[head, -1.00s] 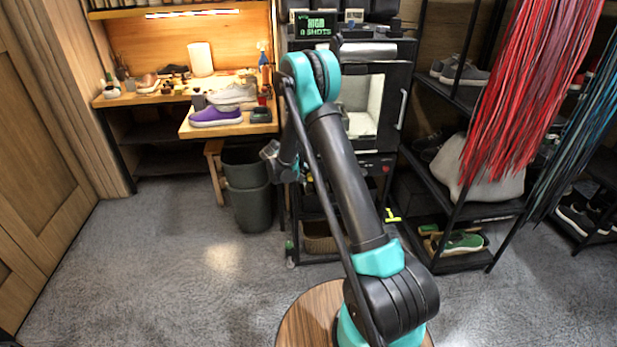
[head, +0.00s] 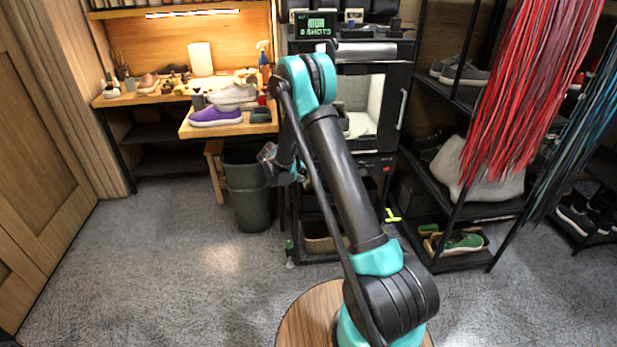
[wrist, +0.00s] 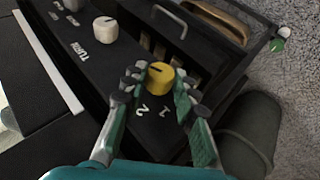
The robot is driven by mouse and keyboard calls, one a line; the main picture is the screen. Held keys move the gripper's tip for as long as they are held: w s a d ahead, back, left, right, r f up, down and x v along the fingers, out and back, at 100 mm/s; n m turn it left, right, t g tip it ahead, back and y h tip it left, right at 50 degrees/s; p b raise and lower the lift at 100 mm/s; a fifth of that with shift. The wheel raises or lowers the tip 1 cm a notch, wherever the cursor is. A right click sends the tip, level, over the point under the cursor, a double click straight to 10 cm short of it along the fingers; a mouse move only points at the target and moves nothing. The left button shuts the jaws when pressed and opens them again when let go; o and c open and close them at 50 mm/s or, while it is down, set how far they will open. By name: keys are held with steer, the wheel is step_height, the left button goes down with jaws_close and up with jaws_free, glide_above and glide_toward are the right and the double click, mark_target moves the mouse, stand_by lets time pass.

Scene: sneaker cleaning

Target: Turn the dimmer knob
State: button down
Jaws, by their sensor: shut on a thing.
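A yellow knob (wrist: 160,80) stands on a black panel (wrist: 90,75) in the wrist view, with a dark mark on its top and the printed numbers 1 and 2 beside it. My gripper (wrist: 161,88) has a finger on each side of the knob and is shut on it. In the head view my gripper (head: 269,153) is at the left side of the black booth (head: 361,52), and the knob is hidden there. A green-lit display (head: 316,26) sits on top of the booth; its small text is hard to read.
A dark bin (wrist: 250,130) is beside the panel; a dark bin (head: 250,205) also shows below my gripper. The wooden bench (head: 190,128) holds shoes.

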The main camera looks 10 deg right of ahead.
steer(key=shift+a+f+n+t+h, duration=0.1)
steer(key=shift+f+n+t+h, duration=0.2)
steer(key=shift+h, duration=0.95)
steer(key=shift+a+f+n+t+h, duration=0.2)
steer(key=shift+n+h, duration=0.25)
steer(key=shift+h, duration=0.75)
steer(key=shift+a+f+n+t+h, duration=0.1)
steer(key=shift+n+t+h, duration=0.25)
steer(key=shift+h, duration=0.9)
steer(key=c, duration=1.2)
jaws_free()
steer(key=shift+d, duration=0.1)
steer(key=v, duration=1.2)
